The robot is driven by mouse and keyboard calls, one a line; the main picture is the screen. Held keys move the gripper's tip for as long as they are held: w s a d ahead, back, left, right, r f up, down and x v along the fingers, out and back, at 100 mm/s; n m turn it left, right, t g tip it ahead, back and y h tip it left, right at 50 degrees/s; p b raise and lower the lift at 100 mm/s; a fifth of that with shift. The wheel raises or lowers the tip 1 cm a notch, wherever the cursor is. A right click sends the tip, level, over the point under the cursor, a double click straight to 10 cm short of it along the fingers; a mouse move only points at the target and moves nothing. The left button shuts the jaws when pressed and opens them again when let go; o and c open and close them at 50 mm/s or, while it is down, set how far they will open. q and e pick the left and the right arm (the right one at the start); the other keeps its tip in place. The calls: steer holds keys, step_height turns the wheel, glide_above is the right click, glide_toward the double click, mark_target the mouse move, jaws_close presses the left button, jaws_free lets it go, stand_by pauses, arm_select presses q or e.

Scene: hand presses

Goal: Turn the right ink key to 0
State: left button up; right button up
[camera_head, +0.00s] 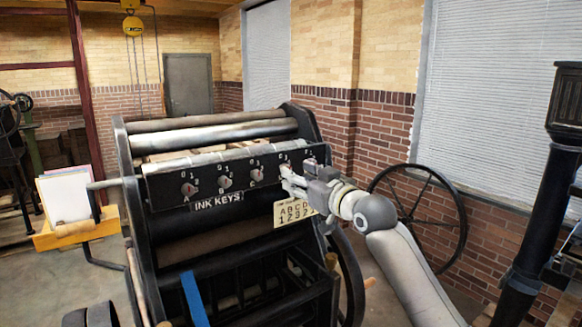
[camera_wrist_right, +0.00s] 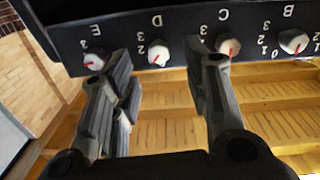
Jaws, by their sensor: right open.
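The ink key panel (camera_head: 150,188) of the black press holds a row of grey knobs with red pointers, lettered A to E. The rightmost key, E, is hidden by my right gripper (camera_head: 287,178) in the head view. In the wrist view, which is upside down, key E (camera_wrist_right: 93,56) is at the left, its red mark towards the lower left. Key D (camera_wrist_right: 158,52) lies between the fingertips of my right gripper (camera_wrist_right: 165,58) as seen there. The gripper is open; I cannot tell whether it touches a knob. My left gripper is out of view.
A plate with letters and digits (camera_head: 293,212) hangs below the panel. A large black wheel (camera_head: 450,235) stands right of the press, by the brick wall.

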steer(key=shift+p+x, duration=0.6)
steer(key=shift+x, duration=1.5)
jaws_close()
steer(key=shift+d+n, duration=0.1)
steer(key=shift+n, duration=3.9)
